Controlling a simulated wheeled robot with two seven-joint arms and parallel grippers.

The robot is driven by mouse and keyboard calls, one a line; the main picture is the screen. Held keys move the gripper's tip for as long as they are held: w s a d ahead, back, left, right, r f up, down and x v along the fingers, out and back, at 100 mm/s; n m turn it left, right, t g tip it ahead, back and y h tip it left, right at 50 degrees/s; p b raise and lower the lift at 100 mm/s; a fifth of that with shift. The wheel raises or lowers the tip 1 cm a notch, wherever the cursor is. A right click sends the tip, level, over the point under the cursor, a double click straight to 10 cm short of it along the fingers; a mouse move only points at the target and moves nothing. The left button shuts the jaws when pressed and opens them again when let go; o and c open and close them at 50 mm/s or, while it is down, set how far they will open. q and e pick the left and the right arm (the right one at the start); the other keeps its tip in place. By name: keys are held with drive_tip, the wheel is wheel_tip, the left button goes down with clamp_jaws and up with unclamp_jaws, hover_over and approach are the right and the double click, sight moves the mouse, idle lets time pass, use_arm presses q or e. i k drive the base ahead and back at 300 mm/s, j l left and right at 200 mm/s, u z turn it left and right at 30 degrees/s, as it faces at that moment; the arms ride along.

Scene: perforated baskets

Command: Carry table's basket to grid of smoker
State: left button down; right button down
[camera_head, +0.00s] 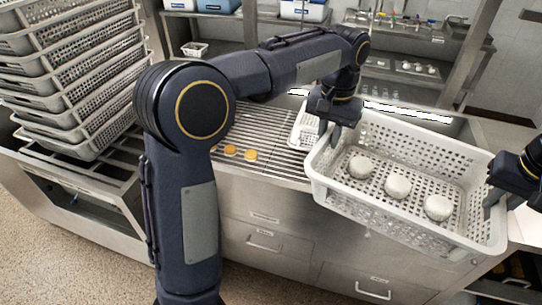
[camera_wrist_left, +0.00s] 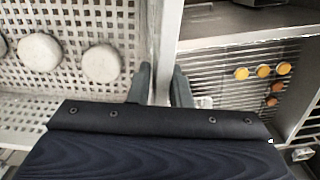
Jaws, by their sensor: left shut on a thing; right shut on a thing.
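The white perforated basket (camera_head: 330,180) is at the right in the head view, with three pale round pieces (camera_head: 397,187) lying in it. My left gripper (camera_head: 336,135) is shut on the basket's left wall. In the left wrist view the basket's wall (camera_wrist_left: 165,50) runs between the two fingers of my left gripper (camera_wrist_left: 163,88). My right gripper (camera_head: 492,190) is shut on the basket's right wall. The basket is in front of the steel counter and partly over it; contact underneath is hidden. The metal grid (camera_head: 270,130) is to the left of the basket, partly behind my left arm.
Small orange-yellow discs (camera_head: 250,155) lie on the grid. A second, smaller white basket (camera_head: 303,128) stands on the grid's right part, beside the held basket. A tall stack of baskets (camera_head: 75,75) stands at the left. Shelves with containers (camera_head: 303,10) are at the back.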

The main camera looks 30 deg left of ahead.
sight(298, 174)
drive_tip(key=i+j+u, duration=0.45)
drive_tip(key=i+j, duration=0.45)
drive_tip(key=i, duration=0.05)
